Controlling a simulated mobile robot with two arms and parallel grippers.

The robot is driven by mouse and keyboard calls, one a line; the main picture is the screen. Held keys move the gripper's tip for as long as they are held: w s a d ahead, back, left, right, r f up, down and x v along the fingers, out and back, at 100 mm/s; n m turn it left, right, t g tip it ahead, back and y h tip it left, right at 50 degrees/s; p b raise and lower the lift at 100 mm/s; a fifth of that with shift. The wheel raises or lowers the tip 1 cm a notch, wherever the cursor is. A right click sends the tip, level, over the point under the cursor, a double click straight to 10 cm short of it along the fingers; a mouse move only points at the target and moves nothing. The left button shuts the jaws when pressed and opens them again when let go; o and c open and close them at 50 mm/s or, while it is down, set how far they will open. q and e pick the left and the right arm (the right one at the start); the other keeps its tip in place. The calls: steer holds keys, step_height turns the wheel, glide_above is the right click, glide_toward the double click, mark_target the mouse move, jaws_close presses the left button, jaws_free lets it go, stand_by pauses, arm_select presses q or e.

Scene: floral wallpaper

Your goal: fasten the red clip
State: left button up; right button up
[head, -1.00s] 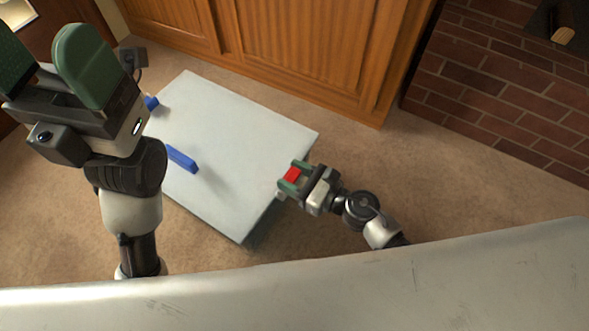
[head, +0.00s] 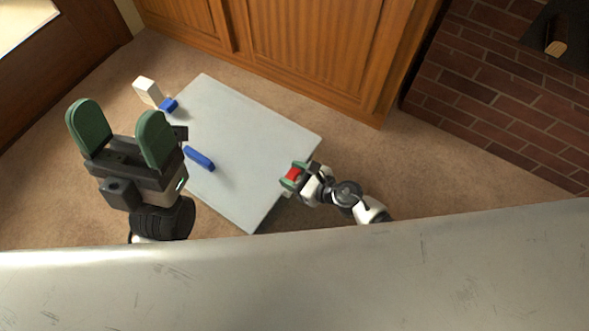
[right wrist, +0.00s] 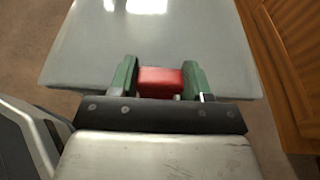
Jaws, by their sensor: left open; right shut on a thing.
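The red clip (head: 292,174) is between the green fingers of my right gripper (head: 295,174), at the right edge of the pale table. In the right wrist view the clip (right wrist: 161,81) is a red block gripped on both sides by the fingers (right wrist: 160,80); its underside and far end are hidden. My left gripper (head: 122,133) is open and empty, raised high near the camera, left of the table. A long blue bar (head: 199,158) lies on the table, left of its middle. A small blue block (head: 168,105) is at the table's far left corner.
The pale table top (head: 250,125) is mostly clear. A white block (head: 147,91) shows beside its far left corner. Wooden cabinets (head: 300,50) stand behind, and a brick hearth (head: 480,90) is at the right.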

steer(key=p, duration=0.2)
steer(key=shift+w+a+r+g+h+p, duration=0.2)
steer(key=shift+r+g+h+p, duration=0.1)
steer(key=shift+p, duration=0.1)
arm_select(q)
steer(key=w+f+g+y+p, duration=0.3)
steer(key=w+f+g+y, duration=0.2)
steer(key=w+f+g, duration=0.75)
arm_select(e)
steer(key=shift+w+h, duration=0.1)
steer(key=shift+h, duration=0.2)
steer(key=shift+w+a+f+g+h+p, duration=0.15)
steer(key=shift+a+g+h+p, duration=0.25)
steer(key=shift+p, duration=0.85)
steer(key=shift+w+g+p, duration=0.1)
steer(key=shift+g+p, duration=0.2)
steer(key=shift+p, duration=0.65)
steer(key=shift+f, duration=0.1)
arm_select(q)
steer(key=s+a+f+g+y, duration=0.1)
steer(key=s+a+f+g, duration=0.1)
steer(key=s+f+g, duration=0.2)
steer(key=s+a+f+g+y, duration=0.2)
steer(key=s+a+f+g, duration=0.1)
steer(key=s+g, duration=0.8)
steer(key=shift+s+a+f+n, duration=0.15)
steer(key=shift+s+f+n, duration=0.15)
steer(key=shift+s+f, duration=0.4)
